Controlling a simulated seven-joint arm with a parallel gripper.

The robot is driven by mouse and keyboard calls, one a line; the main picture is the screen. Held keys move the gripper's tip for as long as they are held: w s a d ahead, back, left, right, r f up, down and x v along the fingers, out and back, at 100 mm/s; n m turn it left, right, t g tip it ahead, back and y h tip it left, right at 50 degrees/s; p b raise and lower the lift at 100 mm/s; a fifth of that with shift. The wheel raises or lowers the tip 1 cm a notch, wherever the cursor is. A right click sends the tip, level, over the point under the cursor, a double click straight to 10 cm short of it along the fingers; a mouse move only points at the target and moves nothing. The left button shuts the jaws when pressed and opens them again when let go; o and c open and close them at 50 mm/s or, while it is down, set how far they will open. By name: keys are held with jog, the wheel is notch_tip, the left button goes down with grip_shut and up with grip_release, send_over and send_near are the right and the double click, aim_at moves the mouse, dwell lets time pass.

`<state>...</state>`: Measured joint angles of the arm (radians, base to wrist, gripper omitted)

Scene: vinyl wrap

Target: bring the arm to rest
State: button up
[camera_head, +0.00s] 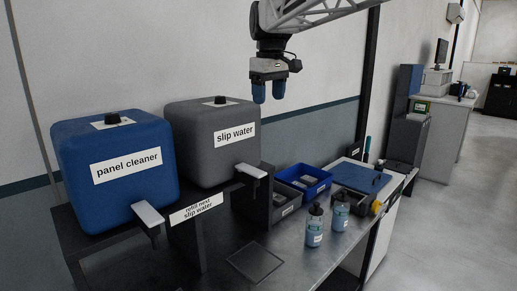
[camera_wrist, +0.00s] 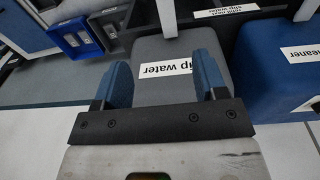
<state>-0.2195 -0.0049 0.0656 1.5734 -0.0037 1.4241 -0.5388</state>
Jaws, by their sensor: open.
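My gripper (camera_head: 268,93) hangs high above the bench, to the right of the grey slip water container (camera_head: 190,150) in the head view. Its two blue fingers point down. In the wrist view my gripper (camera_wrist: 166,80) is open with nothing between the fingers. The grey container (camera_wrist: 170,50) shows behind and below the fingers in that view, apart from them.
A blue panel cleaner container (camera_head: 115,195) stands left of the grey one. Two labelled bottles (camera_head: 315,228) (camera_head: 340,212) stand on the metal bench (camera_head: 300,262). A blue bin (camera_head: 305,176) lies behind. The air around my gripper looks clear.

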jog(key=s+d+f+m, duration=0.3)
jog(key=s+d+f, duration=0.2)
jog(key=s+f, duration=0.4)
jog(key=s+d+f+m+t, duration=0.1)
jog(key=s+d+f+m, duration=0.2)
jog(key=s+f, duration=0.7)
jog(key=s+d+f+m, duration=0.3)
jog(key=s+d+f, duration=0.4)
jog(key=s, duration=1.3)
notch_tip(320, 180, down, 3)
jog(key=shift+s+d+t, duration=0.3)
jog(key=shift+d, duration=0.1)
